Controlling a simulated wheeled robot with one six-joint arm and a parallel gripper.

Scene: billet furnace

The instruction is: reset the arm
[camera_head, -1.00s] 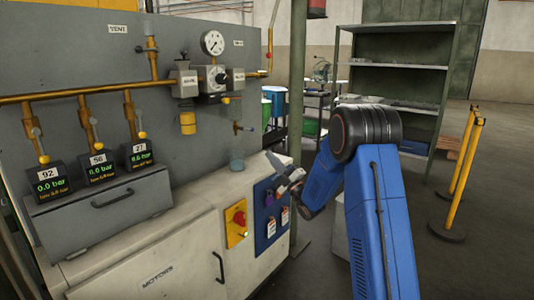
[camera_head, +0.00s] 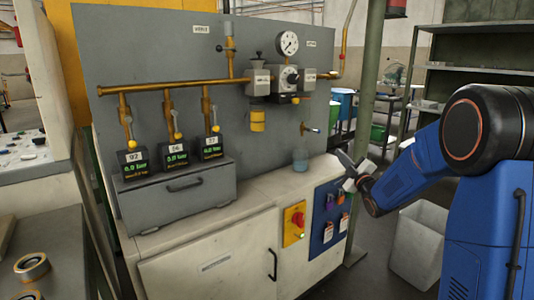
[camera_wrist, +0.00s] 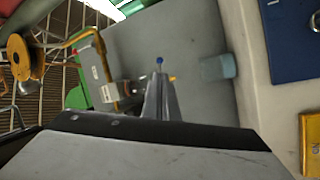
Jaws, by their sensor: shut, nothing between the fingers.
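My gripper (camera_head: 349,172) is at the end of my blue arm at the right of the head view, by the right front corner of the grey cabinet. Its fingers are shut and empty. They also show in the wrist view (camera_wrist: 160,97), pressed together as a narrow wedge. The blue lockout panel (camera_head: 330,215), with small padlocks and tags, is just below and left of the gripper. I cannot tell how wide the gap is between the gripper and the cabinet's edge. A translucent bluish cup (camera_head: 300,160) stands on the cabinet top left of the gripper.
The gas panel (camera_head: 165,60) carries yellow pipes, a round gauge (camera_head: 288,42) and several valves with pressure displays. A red knob on a yellow plate (camera_head: 294,223) is on the cabinet front. A pale bin (camera_head: 418,245) stands below my arm. A green post (camera_head: 366,110) rises behind the gripper.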

